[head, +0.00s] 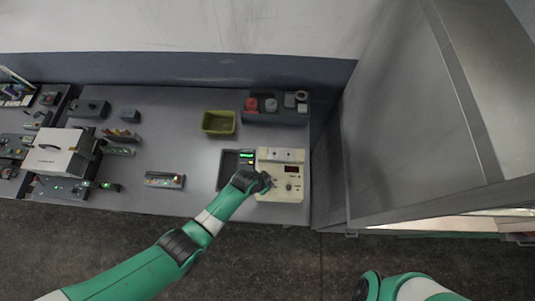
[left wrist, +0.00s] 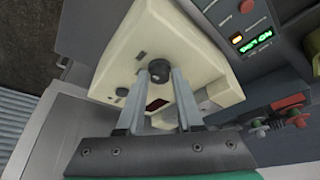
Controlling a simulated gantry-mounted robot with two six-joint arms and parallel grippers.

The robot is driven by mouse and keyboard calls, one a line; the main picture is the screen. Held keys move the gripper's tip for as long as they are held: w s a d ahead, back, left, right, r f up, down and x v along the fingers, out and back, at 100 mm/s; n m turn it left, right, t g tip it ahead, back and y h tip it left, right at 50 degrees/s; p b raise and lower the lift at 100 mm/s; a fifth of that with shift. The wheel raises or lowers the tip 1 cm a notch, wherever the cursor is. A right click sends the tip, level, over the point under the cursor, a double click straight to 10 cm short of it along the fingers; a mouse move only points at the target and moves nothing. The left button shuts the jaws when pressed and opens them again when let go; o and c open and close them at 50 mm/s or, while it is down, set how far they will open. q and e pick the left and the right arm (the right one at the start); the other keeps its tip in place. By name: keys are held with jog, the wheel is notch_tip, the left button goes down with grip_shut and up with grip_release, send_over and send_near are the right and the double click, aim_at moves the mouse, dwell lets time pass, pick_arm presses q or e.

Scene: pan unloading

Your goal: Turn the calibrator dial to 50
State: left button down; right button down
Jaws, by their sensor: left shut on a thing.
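The calibrator is a cream box (head: 283,155) on the right part of the bench, with a small dark red display (head: 291,168) whose reading is too small to make out. It fills the upper middle of the left wrist view (left wrist: 205,45). Its black dial (left wrist: 158,69) sits between the fingertips of my left gripper (left wrist: 160,76). My left gripper (head: 268,184) is shut on the dial, at the box's left front in the head view. The dial's marks cannot be read. My right arm shows at the bottom right of the head view, but its gripper is out of sight.
A dark panel with a green-lit readout (head: 246,155) adjoins the calibrator's left side. A yellow-green bin (head: 218,122) and a dark tray with red and grey parts (head: 275,117) stand behind. A white case (head: 62,152) is at left. The bench middle has free room.

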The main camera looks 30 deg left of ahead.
pick_arm(q)
jog(key=shift+n, duration=0.3)
jog(key=n+y, duration=0.1)
jog(key=n, duration=0.2)
jog(key=shift+d+y, duration=0.15)
jog(key=shift+y, duration=0.15)
jog(key=n+y, duration=0.1)
jog(key=n, duration=0.3)
jog(key=shift+d+p, duration=0.1)
jog(key=shift+p, duration=0.25)
jog(key=n+y, duration=0.1)
jog(key=n, duration=0.1)
jog(key=shift+n+g, duration=0.3)
jog(key=shift+n, duration=0.1)
jog(key=shift+w+d+f+n+g+y, duration=0.1)
jog(key=shift+n+g+y, duration=0.35)
jog(key=shift+n, duration=0.75)
jog(key=shift+n+g+y+b, duration=0.25)
jog(key=shift+n+y+b, duration=0.2)
jog(key=shift+n+b, duration=0.8)
jog(key=shift+n, duration=0.25)
